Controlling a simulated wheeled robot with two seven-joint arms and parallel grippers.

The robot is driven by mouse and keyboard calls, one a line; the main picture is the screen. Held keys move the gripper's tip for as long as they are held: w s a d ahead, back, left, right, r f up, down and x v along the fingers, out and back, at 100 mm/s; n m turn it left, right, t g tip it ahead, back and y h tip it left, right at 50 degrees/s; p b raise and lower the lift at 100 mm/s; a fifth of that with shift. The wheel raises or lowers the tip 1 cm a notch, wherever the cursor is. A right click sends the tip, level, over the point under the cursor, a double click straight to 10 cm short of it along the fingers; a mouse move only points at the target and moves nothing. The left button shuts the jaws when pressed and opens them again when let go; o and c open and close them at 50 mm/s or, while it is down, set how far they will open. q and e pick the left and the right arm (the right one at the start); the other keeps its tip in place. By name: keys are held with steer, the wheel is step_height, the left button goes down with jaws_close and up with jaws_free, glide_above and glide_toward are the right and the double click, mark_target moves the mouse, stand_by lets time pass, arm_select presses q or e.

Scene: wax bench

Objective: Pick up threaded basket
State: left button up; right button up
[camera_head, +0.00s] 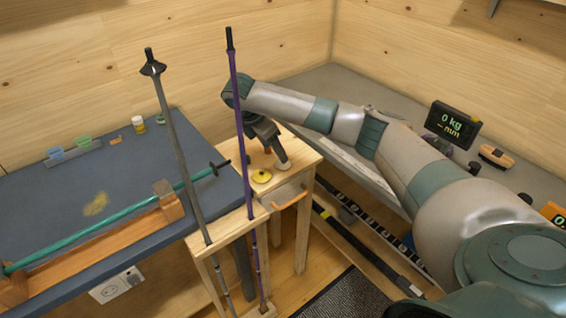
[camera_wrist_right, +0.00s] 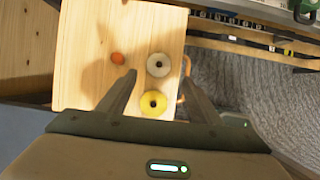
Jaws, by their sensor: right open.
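A yellow disc (camera_head: 261,177) with a dark centre hole lies flat on the small wooden stand (camera_head: 304,154); it also shows in the right wrist view (camera_wrist_right: 146,108). A pale grey-white disc (camera_wrist_right: 158,58) with a dark hole lies beside it. Both look like pole baskets; I cannot tell which one is threaded. My right gripper (camera_head: 267,158) is open and points down above the stand. In the right wrist view its fingers (camera_wrist_right: 158,78) stand either side of the discs, holding nothing. My left gripper is not in view.
A small orange-red piece (camera_wrist_right: 117,58) lies on the stand near the discs. A purple pole (camera_head: 240,120) and a grey pole (camera_head: 178,150) stand upright close left of my right gripper. A green pole (camera_head: 100,229) lies across the dark blue bench (camera_head: 60,205). A scale display (camera_head: 454,124) stands on the grey counter.

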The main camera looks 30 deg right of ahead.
mark_target(280, 164)
steer(key=shift+x, duration=0.9)
steer(key=shift+d+f+p, duration=0.15)
steer(key=shift+p, duration=0.15)
steer(key=p+x, duration=0.1)
steer(key=x, duration=0.3)
steer(key=shift+w+d+p, duration=0.15)
steer(key=shift+d+p, duration=0.05)
steer(key=shift+p, duration=0.15)
steer(key=shift+d+f, duration=0.15)
steer(key=shift+f, duration=0.15)
steer(key=c, duration=1.1)
